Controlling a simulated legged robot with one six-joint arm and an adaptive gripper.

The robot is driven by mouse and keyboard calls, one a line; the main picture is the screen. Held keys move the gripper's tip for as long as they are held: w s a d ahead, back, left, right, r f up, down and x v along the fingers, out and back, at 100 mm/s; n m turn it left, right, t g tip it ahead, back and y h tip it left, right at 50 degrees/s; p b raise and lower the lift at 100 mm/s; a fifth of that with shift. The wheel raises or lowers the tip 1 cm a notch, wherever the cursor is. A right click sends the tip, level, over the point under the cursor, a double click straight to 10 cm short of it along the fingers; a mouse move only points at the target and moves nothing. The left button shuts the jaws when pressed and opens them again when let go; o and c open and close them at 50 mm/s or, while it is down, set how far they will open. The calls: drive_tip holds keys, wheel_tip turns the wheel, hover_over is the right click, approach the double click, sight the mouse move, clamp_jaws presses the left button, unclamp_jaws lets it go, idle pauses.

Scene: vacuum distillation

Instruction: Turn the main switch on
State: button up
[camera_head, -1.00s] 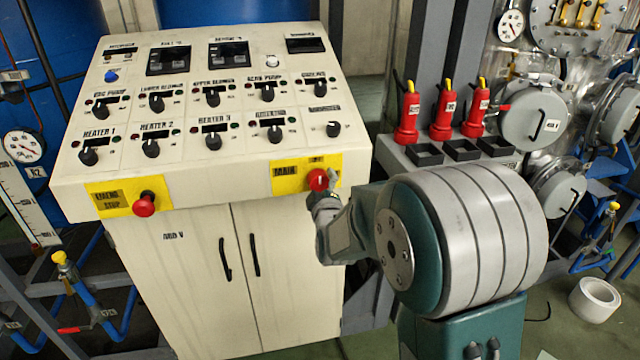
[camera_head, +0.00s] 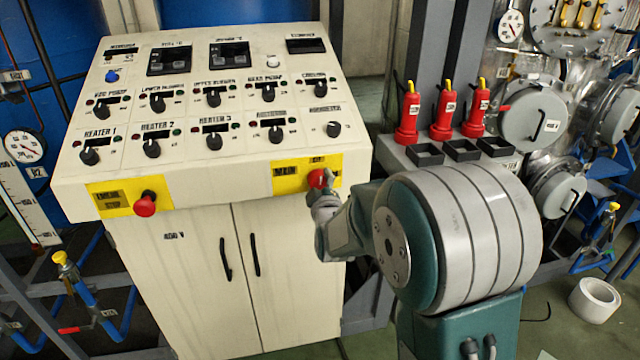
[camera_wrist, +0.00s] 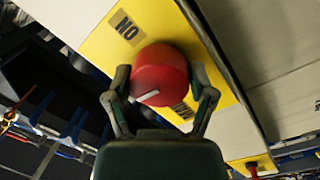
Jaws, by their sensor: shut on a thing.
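The main switch is a round red knob (camera_head: 317,179) on a yellow plate marked MAIN (camera_head: 287,178), at the right of the control cabinet's front edge. In the wrist view the red knob (camera_wrist: 160,74) carries a pale line mark, and the yellow plate (camera_wrist: 160,22) behind it shows a tilted label. My gripper (camera_wrist: 160,95) is shut on the knob, one finger on each side of it. In the head view my gripper (camera_head: 322,190) is at the knob, and its fingers are small and partly hidden.
The cream cabinet (camera_head: 185,270) has several black knobs on its sloped top. A red emergency stop button (camera_head: 145,204) sits at its front left. Red bottles (camera_head: 444,115) stand on a grey shelf to the right. A white roll (camera_head: 594,300) lies on the floor.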

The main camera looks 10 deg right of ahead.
drive_tip(key=m, duration=0.4)
drive_tip(key=shift+f+m, duration=0.25)
drive_tip(key=shift+m, duration=0.05)
drive_tip(key=m, duration=0.4)
drive_tip(key=shift+a+f+g, duration=0.1)
drive_tip(key=shift+g, duration=0.3)
drive_tip(key=m+y, duration=0.1)
drive_tip(key=m, duration=0.3)
drive_tip(key=shift+s+m, duration=0.1)
drive_tip(key=shift+m, duration=1.8)
drive_tip(key=o, duration=1.1)
drive_tip(key=shift+a, duration=0.1)
drive_tip(key=shift+r, duration=0.2)
